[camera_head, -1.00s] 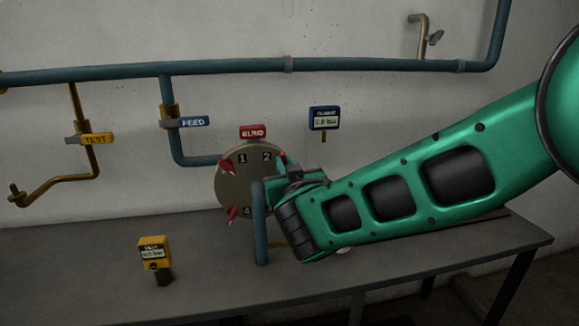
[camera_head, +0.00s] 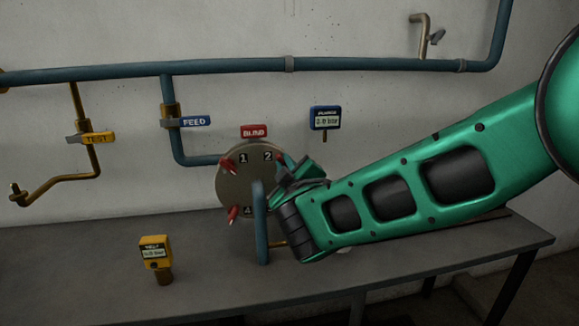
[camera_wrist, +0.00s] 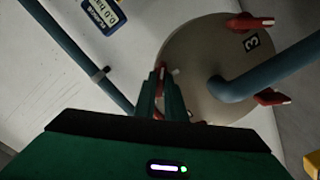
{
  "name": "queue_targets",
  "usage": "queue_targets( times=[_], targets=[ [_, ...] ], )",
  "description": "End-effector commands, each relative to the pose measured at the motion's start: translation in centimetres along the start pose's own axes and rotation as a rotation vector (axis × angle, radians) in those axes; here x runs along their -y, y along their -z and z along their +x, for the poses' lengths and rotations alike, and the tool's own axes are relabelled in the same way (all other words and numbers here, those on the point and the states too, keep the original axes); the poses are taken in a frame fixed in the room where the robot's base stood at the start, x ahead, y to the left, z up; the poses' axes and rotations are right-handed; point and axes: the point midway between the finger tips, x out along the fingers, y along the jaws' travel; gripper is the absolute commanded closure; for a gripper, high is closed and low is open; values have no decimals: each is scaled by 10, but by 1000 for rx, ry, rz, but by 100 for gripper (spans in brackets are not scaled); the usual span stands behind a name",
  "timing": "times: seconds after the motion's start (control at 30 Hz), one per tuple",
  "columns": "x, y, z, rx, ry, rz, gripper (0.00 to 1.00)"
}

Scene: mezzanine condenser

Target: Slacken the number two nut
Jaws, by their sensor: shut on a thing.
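The round grey blind plate (camera_head: 240,185) stands upright with numbered positions and red wing nuts around its rim. The number two nut (camera_head: 281,159) shows as a bit of red beside the "2" label, mostly hidden by my gripper. My gripper (camera_head: 291,172) is shut on it at the plate's upper right edge. In the wrist view, my gripper's fingers (camera_wrist: 162,92) are close together at the rim of the plate (camera_wrist: 190,60). Red nuts at one (camera_head: 228,164) and four (camera_head: 233,213) are clear of my gripper. The nut by "3" (camera_wrist: 250,22) shows in the wrist view.
A blue pipe (camera_head: 260,225) rises in front of the plate, close to my gripper. A blue gauge (camera_head: 325,118) hangs behind; a yellow gauge (camera_head: 154,252) stands on the bench (camera_head: 90,270). FEED (camera_head: 190,121) and TEST (camera_head: 97,138) valves are at left.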

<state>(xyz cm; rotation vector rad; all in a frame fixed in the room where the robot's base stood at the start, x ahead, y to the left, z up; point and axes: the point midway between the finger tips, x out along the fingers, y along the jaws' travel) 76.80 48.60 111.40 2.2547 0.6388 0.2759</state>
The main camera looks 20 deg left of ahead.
Motion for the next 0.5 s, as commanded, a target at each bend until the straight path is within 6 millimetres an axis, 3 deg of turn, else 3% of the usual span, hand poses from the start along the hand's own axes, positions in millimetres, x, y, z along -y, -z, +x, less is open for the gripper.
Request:
queue_targets(
  times=[0.03, 0.5],
  targets=[
    [-5, -8, 2, 15, -8, -16, 100],
    [-5, -8, 2, 15, -8, -37, 100]
  ],
)
